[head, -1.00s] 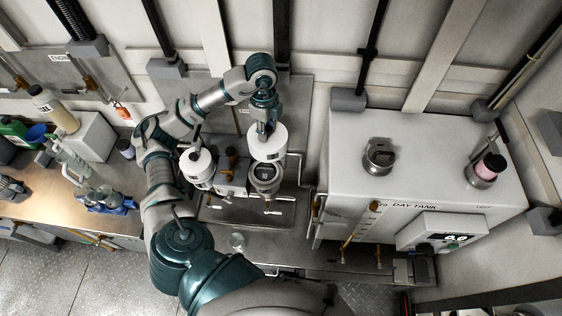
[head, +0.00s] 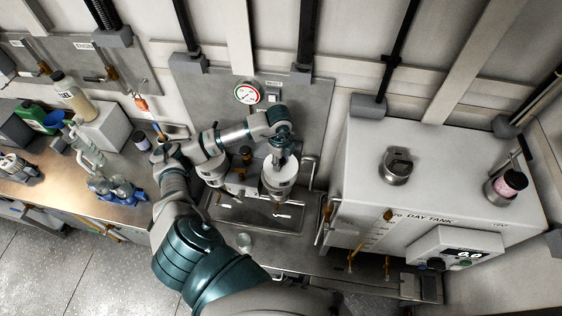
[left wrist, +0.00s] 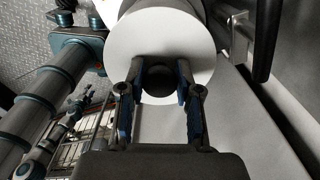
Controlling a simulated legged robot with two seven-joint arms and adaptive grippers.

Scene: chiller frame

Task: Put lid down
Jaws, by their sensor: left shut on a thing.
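The lid is white and round with a dark knob; it shows in the head view (head: 281,170) and large in the left wrist view (left wrist: 142,38). My left gripper (left wrist: 160,76) is shut on the knob, with one finger on each side. In the head view my left gripper (head: 281,150) is above the lid. The lid is upright over the grey metal filter bowl (head: 276,190) and covers its opening. I cannot tell whether it is fully seated. My right gripper is in neither view.
A second white-topped filter housing (head: 211,172) stands just left of the bowl, partly behind my arm. A metal drip tray (head: 253,212) lies below. The day tank (head: 440,165) stands close on the right. A pressure gauge (head: 247,93) is on the wall panel behind.

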